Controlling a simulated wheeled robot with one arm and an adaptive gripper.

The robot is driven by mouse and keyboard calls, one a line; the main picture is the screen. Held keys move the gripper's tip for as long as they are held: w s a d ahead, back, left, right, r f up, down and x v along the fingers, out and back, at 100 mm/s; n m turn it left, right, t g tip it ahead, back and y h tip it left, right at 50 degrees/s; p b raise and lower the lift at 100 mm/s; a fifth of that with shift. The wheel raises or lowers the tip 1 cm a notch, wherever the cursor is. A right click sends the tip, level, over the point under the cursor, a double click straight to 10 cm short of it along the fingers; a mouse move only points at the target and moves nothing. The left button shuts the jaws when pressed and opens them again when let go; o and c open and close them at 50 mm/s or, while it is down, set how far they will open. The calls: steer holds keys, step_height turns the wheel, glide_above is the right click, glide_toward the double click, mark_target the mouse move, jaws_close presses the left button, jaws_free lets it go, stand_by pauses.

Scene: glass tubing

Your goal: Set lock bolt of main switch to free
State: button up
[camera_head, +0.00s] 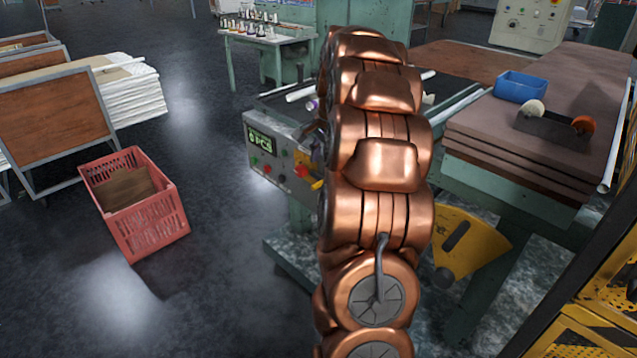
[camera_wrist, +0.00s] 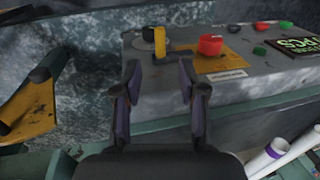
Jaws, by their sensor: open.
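The control box (camera_head: 283,185) stands left of my copper arm in the head view, and its panel (camera_wrist: 270,88) fills the upper right of the wrist view. A red knob (camera_wrist: 210,45) sits on a yellow plate (camera_wrist: 214,65); the knob also shows in the head view (camera_head: 301,171). Beside it is an upright yellow lever (camera_wrist: 160,42) with a dark end, also in the head view (camera_head: 317,185). I cannot tell which part is the lock bolt. My gripper (camera_wrist: 160,78) is open and empty, its fingertips pointing at the panel below the yellow lever.
A green-lit display (camera_wrist: 298,40) and green buttons lie along the panel. White tubes (camera_wrist: 275,155) lie near the lower right of the wrist view. A red crate (camera_head: 140,215) stands on the open floor.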

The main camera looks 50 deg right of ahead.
mark_target(317, 184)
steer(key=f, duration=0.2)
steer(key=w+f, duration=0.1)
steer(key=f, duration=0.4)
steer(key=shift+w+f, duration=0.2)
steer(key=shift+w, duration=0.05)
jaws_close()
stand_by(0.5)
